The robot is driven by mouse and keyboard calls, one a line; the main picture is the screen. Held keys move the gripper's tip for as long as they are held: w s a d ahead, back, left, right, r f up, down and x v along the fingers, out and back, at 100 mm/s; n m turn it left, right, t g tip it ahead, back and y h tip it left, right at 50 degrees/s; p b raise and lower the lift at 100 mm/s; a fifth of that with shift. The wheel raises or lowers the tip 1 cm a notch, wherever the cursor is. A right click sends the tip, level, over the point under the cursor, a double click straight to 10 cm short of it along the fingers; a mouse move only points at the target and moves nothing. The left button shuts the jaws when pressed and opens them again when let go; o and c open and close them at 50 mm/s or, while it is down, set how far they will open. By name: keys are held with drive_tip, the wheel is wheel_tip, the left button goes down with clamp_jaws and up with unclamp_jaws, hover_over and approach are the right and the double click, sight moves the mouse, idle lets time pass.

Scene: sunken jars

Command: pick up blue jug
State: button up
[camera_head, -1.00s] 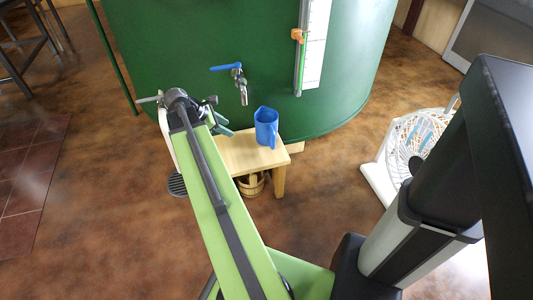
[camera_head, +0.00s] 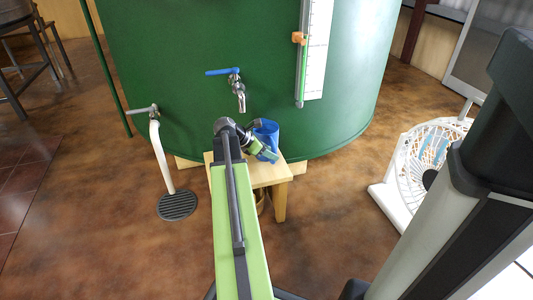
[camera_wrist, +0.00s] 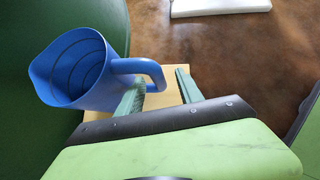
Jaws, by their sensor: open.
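The blue jug (camera_head: 268,130) stands on the small wooden table (camera_head: 270,174), its lower part partly hidden behind my gripper. In the wrist view the jug (camera_wrist: 72,62) shows its open mouth at the left, and its handle (camera_wrist: 140,66) points right toward my fingers. My gripper (camera_wrist: 163,84) is open, with two green fingers. The left finger's tip is at the handle, and the handle's outer end lies between the fingers in the picture. I cannot tell whether they touch. In the head view my gripper (camera_head: 264,152) is right at the jug's front.
A green tank (camera_head: 180,60) with a blue-handled tap (camera_head: 236,85) rises behind the table. A second tap with a white pipe (camera_head: 160,150) stands left over a round drain (camera_head: 177,206). A white fan (camera_head: 430,160) is at the right. The brown floor between is clear.

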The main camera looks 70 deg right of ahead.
drive_tip(key=b+x, duration=0.4)
drive_tip(key=x, duration=0.2)
drive_tip(key=shift+w+f, duration=0.1)
drive_tip(key=shift+f, duration=0.1)
drive_tip(key=shift+d, duration=0.15)
drive_tip(key=shift+r, duration=0.15)
drive_tip(key=shift+c, duration=0.2)
clamp_jaws()
idle(0.8)
